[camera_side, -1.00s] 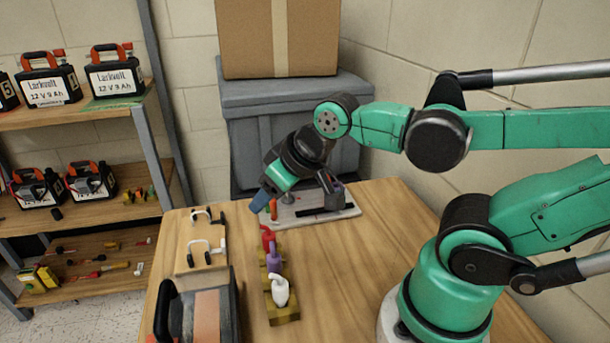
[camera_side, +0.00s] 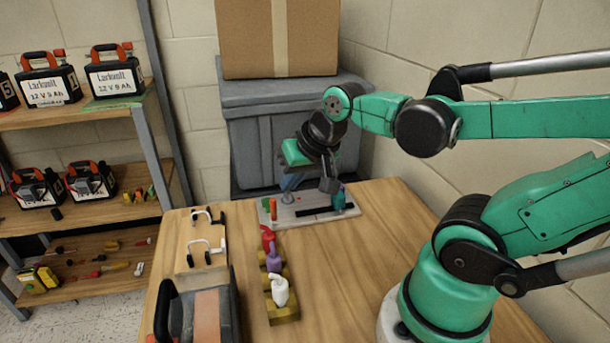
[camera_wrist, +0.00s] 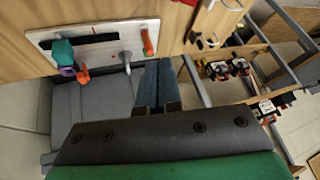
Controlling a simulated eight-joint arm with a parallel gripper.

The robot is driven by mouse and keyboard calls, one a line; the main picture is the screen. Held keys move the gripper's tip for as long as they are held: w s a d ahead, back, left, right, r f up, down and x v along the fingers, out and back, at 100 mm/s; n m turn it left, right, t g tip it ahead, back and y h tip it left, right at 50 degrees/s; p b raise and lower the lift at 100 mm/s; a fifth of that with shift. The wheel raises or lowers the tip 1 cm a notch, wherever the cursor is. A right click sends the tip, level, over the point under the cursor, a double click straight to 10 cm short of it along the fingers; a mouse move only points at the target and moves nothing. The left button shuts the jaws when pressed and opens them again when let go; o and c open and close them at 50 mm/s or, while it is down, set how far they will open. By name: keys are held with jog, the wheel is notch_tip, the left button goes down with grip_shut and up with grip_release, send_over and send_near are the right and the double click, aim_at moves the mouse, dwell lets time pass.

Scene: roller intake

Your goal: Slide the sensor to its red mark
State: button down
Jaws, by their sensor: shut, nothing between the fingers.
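A pale plate (camera_side: 310,221) with a black slot lies at the table's far edge. A teal block (camera_side: 338,198), seemingly the sensor, sits at the slot's right end. In the wrist view the teal block (camera_wrist: 63,50) is at the slot's left end, with purple and red parts beside it. An orange upright piece (camera_wrist: 148,40) and a grey post (camera_wrist: 127,62) stand at the plate's other end. A tiny red spot (camera_wrist: 115,28) shows by the slot; I cannot be sure it is the mark. My gripper (camera_wrist: 158,64) is shut and empty, near the post and apart from the teal block.
A row of red, purple and white knobbed pieces on a yellow base (camera_side: 287,314) stands in front of the plate. White hooked holders (camera_side: 207,253) and a black-handled box (camera_side: 205,310) are to the left. A grey bin (camera_side: 260,140) stands behind.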

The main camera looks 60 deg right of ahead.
jog(key=s+d+m+g, duration=0.2)
jog(key=s+d+m, duration=0.1)
jog(key=d+m, duration=0.55)
jog(key=m+g, duration=0.1)
jog(key=m, duration=1.1)
send_near(338, 200)
jog(key=s+d, duration=0.3)
jog(key=d, duration=0.1)
jog(key=x, duration=0.9)
jog(key=shift+w+a, duration=0.3)
jog(key=shift+a, duration=0.1)
jog(key=shift+w+a, duration=0.3)
jog(key=shift+a, duration=0.05)
